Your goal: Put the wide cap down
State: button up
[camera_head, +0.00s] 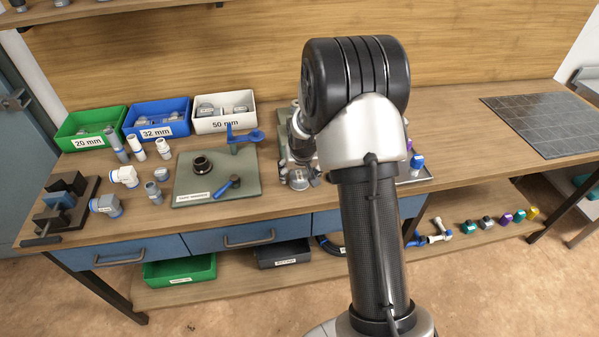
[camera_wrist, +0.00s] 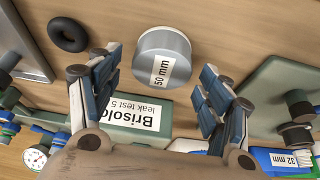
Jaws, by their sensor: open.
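The wide cap (camera_wrist: 165,45) is a grey round cap with a white "50 mm" label. In the wrist view it sits at the top centre, apparently on the bare wooden bench top. My gripper (camera_wrist: 160,70) is open, with one finger to the left and one to the right of the cap. Gaps of wood show between the cap and both fingers.
Labelled bins, including the white 50 mm bin (camera_head: 224,124), stand at the back. A dark grid mat (camera_head: 540,122) lies far right.

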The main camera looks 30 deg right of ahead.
jog(key=shift+r, duration=0.3)
jog(key=s+a+f+p+v, duration=0.1)
jog(key=a+p+v, duration=0.1)
jog(key=v, duration=0.9)
jog(key=s+a+p+v, duration=0.1)
jog(key=a+p+v, duration=0.1)
jog(key=v, duration=0.9)
jog(key=s+a+r+n, duration=0.1)
jog(key=s+a+r, duration=0.2)
jog(key=s, duration=0.9)
jog(key=s+a+r+n+y, duration=0.1)
jog(key=s+a+r+n, duration=0.1)
jog(key=s+a+r, duration=0.2)
jog(key=s+a, duration=0.3)
jog(key=s, duration=0.5)
jog(key=shift+r+n, duration=0.15)
jog(key=shift+n, duration=0.15)
